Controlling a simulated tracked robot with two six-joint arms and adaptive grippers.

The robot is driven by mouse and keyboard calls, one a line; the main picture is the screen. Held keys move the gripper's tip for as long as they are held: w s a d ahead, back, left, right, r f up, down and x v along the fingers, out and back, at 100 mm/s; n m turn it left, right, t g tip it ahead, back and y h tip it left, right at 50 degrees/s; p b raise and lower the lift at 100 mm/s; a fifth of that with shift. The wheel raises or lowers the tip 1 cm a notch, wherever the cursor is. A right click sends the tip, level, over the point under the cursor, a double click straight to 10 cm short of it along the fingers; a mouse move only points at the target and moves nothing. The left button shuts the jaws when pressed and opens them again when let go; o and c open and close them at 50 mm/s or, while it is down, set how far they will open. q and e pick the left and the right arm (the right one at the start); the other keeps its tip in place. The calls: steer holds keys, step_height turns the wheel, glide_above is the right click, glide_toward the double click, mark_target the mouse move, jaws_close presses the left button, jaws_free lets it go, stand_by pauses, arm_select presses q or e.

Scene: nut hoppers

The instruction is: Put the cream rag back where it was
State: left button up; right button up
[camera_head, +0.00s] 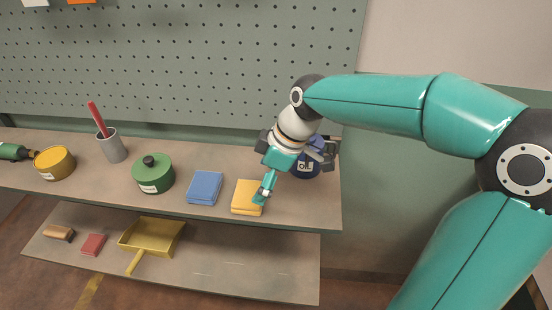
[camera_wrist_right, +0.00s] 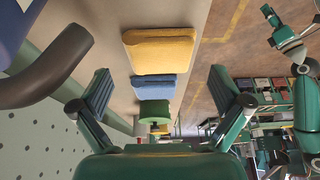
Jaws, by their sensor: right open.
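No clearly cream rag shows in either view. A folded yellow rag (camera_head: 248,196) lies on the upper shelf near its right end, and in the right wrist view the yellow rag (camera_wrist_right: 160,50) lies beyond the fingers. A folded blue rag (camera_head: 204,187) lies to its left; it also shows in the wrist view (camera_wrist_right: 153,87). My right gripper (camera_wrist_right: 160,92) is open with nothing between its fingers. In the head view it is over the shelf's right end, one finger overlapping the yellow rag; contact is unclear. A small teal part in the wrist view may be my left gripper (camera_wrist_right: 286,33).
A dark blue labelled container (camera_head: 306,167) stands partly hidden behind my right gripper. Left along the shelf (camera_head: 225,163) are a green lidded tin (camera_head: 153,176), grey cup (camera_head: 113,148) and yellow tin (camera_head: 54,163). The lower shelf holds a yellow dustpan (camera_head: 153,236); its right part is clear.

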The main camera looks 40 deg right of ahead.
steer(key=v, duration=0.7)
steer(key=shift+r, duration=0.1)
